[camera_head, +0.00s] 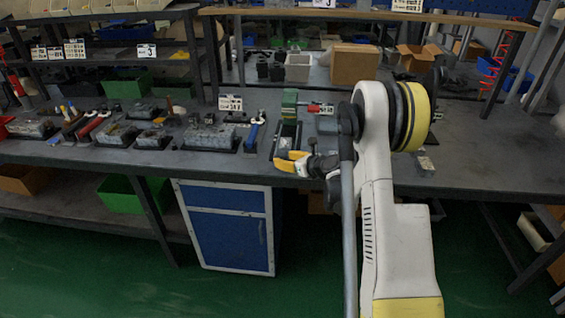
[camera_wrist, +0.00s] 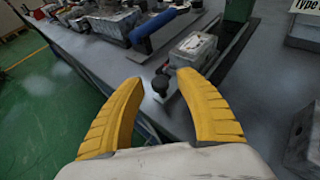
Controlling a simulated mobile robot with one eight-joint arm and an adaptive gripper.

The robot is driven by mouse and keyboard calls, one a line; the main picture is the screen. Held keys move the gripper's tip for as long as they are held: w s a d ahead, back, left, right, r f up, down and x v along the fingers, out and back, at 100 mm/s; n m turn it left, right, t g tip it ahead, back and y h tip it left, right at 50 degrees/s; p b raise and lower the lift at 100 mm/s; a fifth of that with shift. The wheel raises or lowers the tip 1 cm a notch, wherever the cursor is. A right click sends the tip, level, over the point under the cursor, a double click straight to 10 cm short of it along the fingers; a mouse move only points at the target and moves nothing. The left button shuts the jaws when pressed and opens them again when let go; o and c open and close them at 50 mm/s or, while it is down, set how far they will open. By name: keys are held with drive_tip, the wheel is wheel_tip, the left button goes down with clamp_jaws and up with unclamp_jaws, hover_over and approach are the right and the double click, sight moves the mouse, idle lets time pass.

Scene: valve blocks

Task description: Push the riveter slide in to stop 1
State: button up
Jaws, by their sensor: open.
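The riveter has a green upright (camera_head: 289,103) at the back of a dark base. The green upright also shows at the top of the wrist view (camera_wrist: 238,9). Its slide appears to be the grey block (camera_wrist: 194,50) with a round black knob (camera_wrist: 160,85) on its near end, lying along the dark track. My gripper (camera_head: 279,161) has yellow fingers and is at the front table edge, at the near end of the riveter. In the wrist view my gripper (camera_wrist: 160,78) is open, with the knob between the fingertips; contact cannot be told.
A blue-handled tool (camera_head: 256,131) stands left of the riveter. Several grey blocks and red-handled tools lie farther left on the table. A white label card (camera_head: 230,103) stands behind. A cardboard box (camera_head: 354,64) is at the back. The tabletop (camera_head: 480,165) to the right is mostly clear.

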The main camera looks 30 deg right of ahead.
drive_tip(key=shift+x, duration=0.75)
clamp_jaws()
drive_tip(key=shift+w, duration=0.1)
